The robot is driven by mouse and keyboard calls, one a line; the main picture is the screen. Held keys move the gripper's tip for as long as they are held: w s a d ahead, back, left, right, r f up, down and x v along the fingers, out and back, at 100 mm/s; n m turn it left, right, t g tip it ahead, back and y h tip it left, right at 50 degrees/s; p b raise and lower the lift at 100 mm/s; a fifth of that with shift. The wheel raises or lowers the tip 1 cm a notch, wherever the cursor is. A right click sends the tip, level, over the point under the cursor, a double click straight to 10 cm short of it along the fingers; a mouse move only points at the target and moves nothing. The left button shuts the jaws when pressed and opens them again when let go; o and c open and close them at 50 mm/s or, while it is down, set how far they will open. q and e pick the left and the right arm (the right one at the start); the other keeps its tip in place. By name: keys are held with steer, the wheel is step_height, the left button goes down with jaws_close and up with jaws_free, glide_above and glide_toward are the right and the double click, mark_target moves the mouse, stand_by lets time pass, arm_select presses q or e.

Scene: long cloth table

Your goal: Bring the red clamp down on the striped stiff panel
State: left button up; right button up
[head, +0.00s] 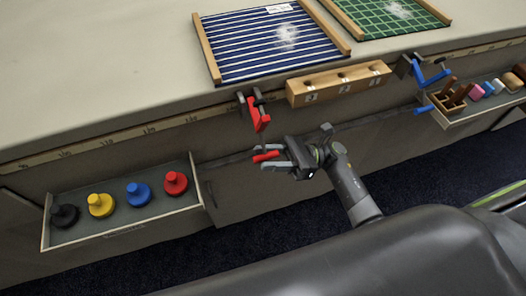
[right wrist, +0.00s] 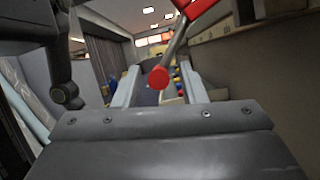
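The striped stiff panel (head: 262,46), dark blue with white stripes and wooden side rails, lies on the table top in the head view. The red clamp (head: 256,113) sits at the table's front edge, just below the panel's near side, with dark jaws and a red body hanging down. Its red handle end (head: 265,157) is low in front of the table. My right gripper (head: 274,157) is open with its fingers on either side of that handle. In the right wrist view the round red handle end (right wrist: 159,77) shows between the spread fingers, with gaps. My left gripper is out of view.
A wooden block with numbered holes (head: 339,84) and a blue clamp (head: 430,73) are to the right along the edge. A green panel (head: 385,14) lies behind. A left tray (head: 125,235) holds several coloured knobs; a right tray (head: 480,108) holds small items. The table's left is clear.

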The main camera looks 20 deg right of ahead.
steer(key=shift+x, duration=0.85)
steer(key=shift+c, duration=0.4)
jaws_close()
